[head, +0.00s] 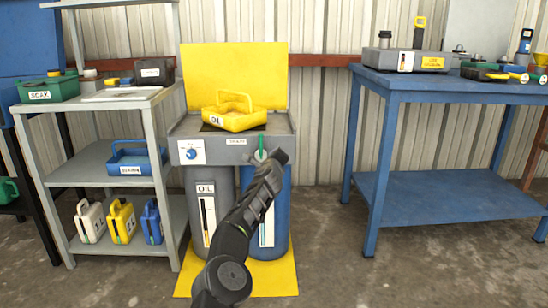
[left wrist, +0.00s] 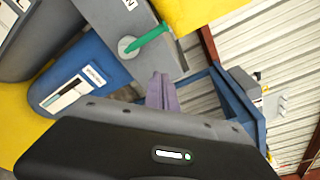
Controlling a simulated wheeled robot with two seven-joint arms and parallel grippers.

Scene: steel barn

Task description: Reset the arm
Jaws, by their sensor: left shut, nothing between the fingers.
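My left gripper (head: 277,157) is in front of the drain station, beside the green lever (head: 262,144) on the station's front. In the left wrist view its fingers (left wrist: 160,92) are closed together with nothing between them. The green lever also shows in the left wrist view (left wrist: 148,39), on a round pale base, with a visible gap to the fingers. My left arm reaches up from the bottom middle of the head view and covers part of the blue drum (head: 281,205). My right gripper is not in view.
The station's grey top (head: 185,127) holds a yellow OIL tray (head: 235,119). A grey OIL drum (head: 199,185) stands below. A grey shelf (head: 85,106) with trays and jugs is at the left. A blue workbench (head: 450,91) stands right. The floor between station and bench is clear.

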